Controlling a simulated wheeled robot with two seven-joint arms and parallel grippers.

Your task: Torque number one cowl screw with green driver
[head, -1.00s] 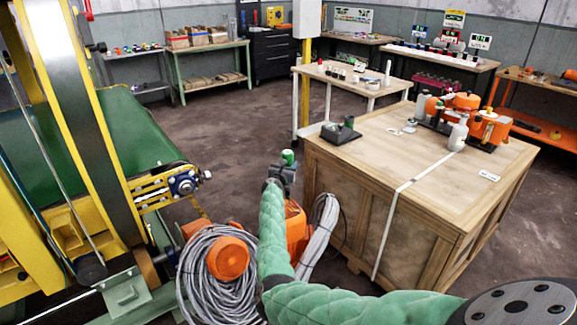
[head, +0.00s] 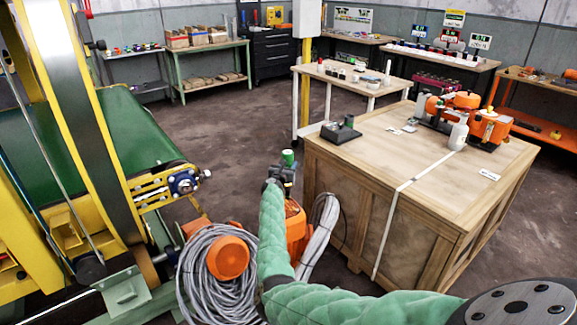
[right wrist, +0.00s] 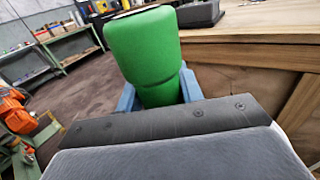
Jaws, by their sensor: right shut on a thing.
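The green driver (right wrist: 145,50) is in my right gripper (right wrist: 155,95), between its blue-grey fingers in the right wrist view. In the head view the green driver (head: 288,158) is a small green top above the right gripper (head: 283,172), left of the wooden crate. The gripper is apart from the crate. The driver's lower end and tip are hidden. No cowl screw can be made out; an orange housing (head: 297,228) sits beneath my right arm, partly covered by it. My left gripper is not in view.
A yellow conveyor frame (head: 150,190) with a green belt stands left. Coiled grey cable (head: 195,280) lies below. Open floor (head: 220,125) lies beyond.

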